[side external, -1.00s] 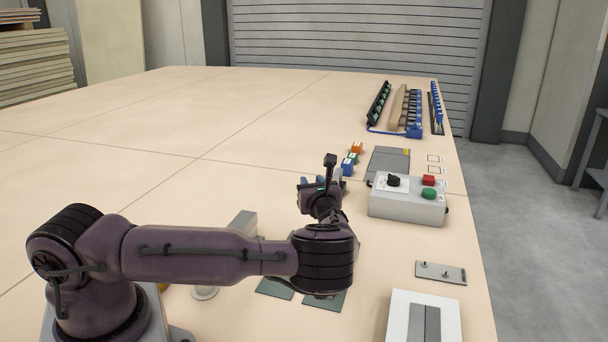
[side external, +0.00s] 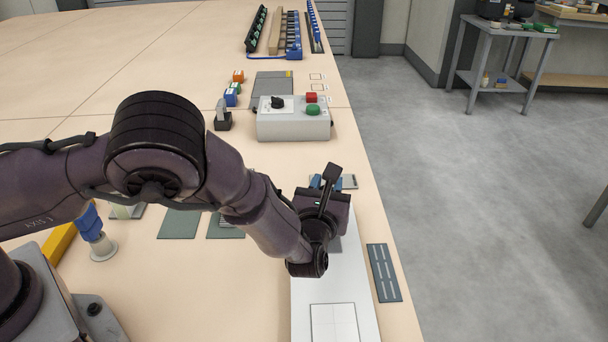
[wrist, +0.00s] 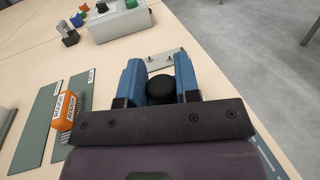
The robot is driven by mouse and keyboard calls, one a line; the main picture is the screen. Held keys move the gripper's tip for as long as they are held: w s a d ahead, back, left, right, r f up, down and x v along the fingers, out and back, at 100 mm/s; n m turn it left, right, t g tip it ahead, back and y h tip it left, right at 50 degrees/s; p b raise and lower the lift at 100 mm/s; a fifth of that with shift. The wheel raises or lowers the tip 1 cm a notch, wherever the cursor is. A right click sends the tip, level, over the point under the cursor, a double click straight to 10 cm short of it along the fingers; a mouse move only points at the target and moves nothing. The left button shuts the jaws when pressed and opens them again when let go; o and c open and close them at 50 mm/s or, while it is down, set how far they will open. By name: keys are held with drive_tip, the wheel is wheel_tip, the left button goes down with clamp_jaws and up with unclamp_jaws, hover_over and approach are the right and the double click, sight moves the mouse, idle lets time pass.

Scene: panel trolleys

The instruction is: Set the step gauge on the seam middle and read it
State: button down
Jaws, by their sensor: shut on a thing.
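My gripper (wrist: 160,82) has blue fingers closed on a round black knob (wrist: 160,90), which I take to be the top of the step gauge. The rest of that piece is hidden below the knob. In the side view my gripper (side external: 325,184) is over the far part of the white board (side external: 345,285). A strip of grey panel (side external: 336,244) shows beside my wrist. The seam is hidden by my arm, and I cannot tell whether the gauge touches the panel.
A metal plate with small pins (wrist: 171,60) lies just beyond the fingers. A control box (side external: 293,124) with red and green buttons stands farther back. A dark lined strip (side external: 383,272) lies right of the board, near the table edge.

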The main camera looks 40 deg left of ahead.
drive_tip(key=shift+s+d+r, duration=0.1)
drive_tip(key=shift+d, duration=0.05)
drive_tip(key=shift+f, duration=1.75)
drive_tip(key=shift+f, duration=0.65)
idle(0.5)
drive_tip(key=c, duration=0.8)
unclamp_jaws()
drive_tip(key=shift+o, duration=0.2)
drive_tip(key=shift+v, duration=3.8)
drive_tip(key=shift+s+f, duration=0.1)
drive_tip(key=shift+s, duration=0.1)
